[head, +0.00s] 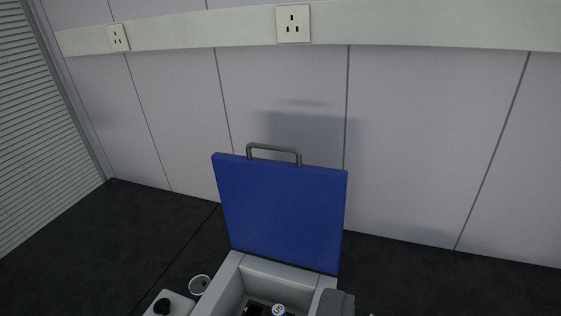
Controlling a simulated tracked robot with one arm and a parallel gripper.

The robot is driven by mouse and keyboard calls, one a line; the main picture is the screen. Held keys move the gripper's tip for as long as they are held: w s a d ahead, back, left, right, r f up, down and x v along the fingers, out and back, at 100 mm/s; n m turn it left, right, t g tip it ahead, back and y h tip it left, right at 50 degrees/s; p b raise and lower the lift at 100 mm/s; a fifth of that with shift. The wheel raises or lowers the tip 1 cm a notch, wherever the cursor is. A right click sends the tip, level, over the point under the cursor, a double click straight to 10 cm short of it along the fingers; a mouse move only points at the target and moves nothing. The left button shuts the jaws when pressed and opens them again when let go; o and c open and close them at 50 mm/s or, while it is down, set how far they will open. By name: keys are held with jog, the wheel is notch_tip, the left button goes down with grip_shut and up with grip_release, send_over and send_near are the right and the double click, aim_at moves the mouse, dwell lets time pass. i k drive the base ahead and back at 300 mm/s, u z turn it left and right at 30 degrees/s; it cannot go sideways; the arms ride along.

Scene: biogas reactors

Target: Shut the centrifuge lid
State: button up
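The centrifuge lid (280,212) is a blue square panel. It stands open, raised upright at the back of the centrifuge and leaning slightly back. A grey bar handle (274,149) is on its top edge. The light grey centrifuge body (279,272) shows at the bottom centre, with its cavity open. Inside, a round white-topped item (278,310) and dark parts show, cut off by the picture's lower edge. I cannot make out my gripper in this view, and nothing is seen touching the lid or its handle.
A dark grey block (335,303) sits at the body's right front. To the left are a small round cup (199,285) and a pale block with a black knob (162,306). A panelled wall (420,150) with sockets stands behind. The dark surface is otherwise clear.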

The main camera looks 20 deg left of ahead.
aim_at(293, 213)
jog(key=k, duration=1.3)
jog(key=u, duration=0.35)
jog(key=i, duration=1.7)
jog(key=z, duration=0.05)
